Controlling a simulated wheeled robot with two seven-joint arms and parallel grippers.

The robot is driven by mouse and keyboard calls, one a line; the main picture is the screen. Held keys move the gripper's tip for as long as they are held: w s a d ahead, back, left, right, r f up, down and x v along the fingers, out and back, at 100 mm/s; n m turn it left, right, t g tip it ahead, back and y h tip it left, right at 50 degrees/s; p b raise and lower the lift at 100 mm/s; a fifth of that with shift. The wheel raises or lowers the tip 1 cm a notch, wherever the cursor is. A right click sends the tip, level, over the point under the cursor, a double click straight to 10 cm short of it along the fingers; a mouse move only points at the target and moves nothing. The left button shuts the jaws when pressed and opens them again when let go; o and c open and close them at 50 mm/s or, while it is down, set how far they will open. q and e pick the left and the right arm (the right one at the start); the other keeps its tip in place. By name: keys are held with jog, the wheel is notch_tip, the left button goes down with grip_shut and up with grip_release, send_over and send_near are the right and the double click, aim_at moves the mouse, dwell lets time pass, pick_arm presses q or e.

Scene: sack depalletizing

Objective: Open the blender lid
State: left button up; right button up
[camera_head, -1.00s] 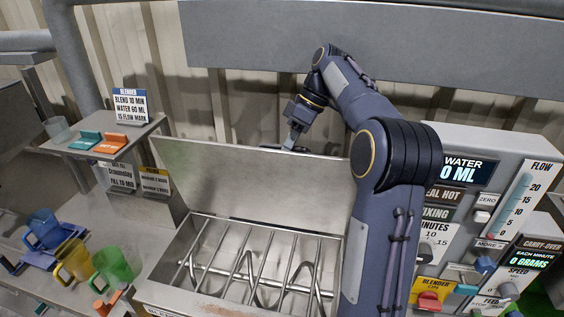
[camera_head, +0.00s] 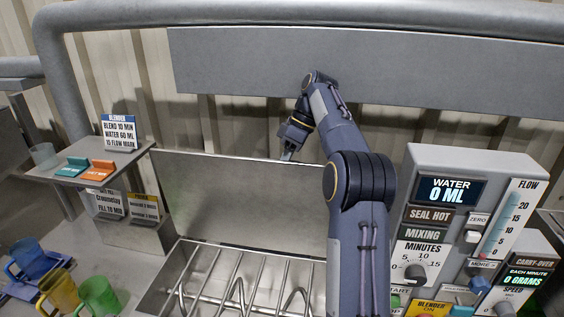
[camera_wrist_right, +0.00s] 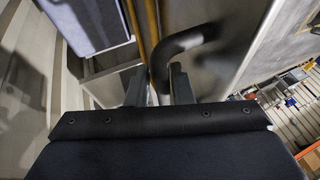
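The blender lid (camera_head: 245,200) is a flat metal panel. In the head view it stands raised, nearly upright, along the back of the open blender trough, whose stirring bars (camera_head: 240,285) show. My right gripper (camera_head: 287,154) is at the lid's top edge, partly hidden behind it. In the right wrist view, the fingers (camera_wrist_right: 159,88) of my right gripper are apart, with a dark curved lid handle (camera_wrist_right: 187,40) reaching down between them. Whether they press on the handle cannot be told. My left gripper is not in view.
A control panel (camera_head: 475,170) with knobs and displays stands at the right. A side shelf (camera_head: 90,170) with signs is at the left. Blue, yellow and green cups (camera_head: 98,296) stand at the lower left. A grey pipe and a wide beam (camera_head: 350,65) run behind the lid.

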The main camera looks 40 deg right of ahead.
jog(key=shift+o, duration=1.2)
jog(key=shift+w+d, duration=0.1)
jog(key=shift+w, duration=0.05)
jog(key=shift+r, duration=0.2)
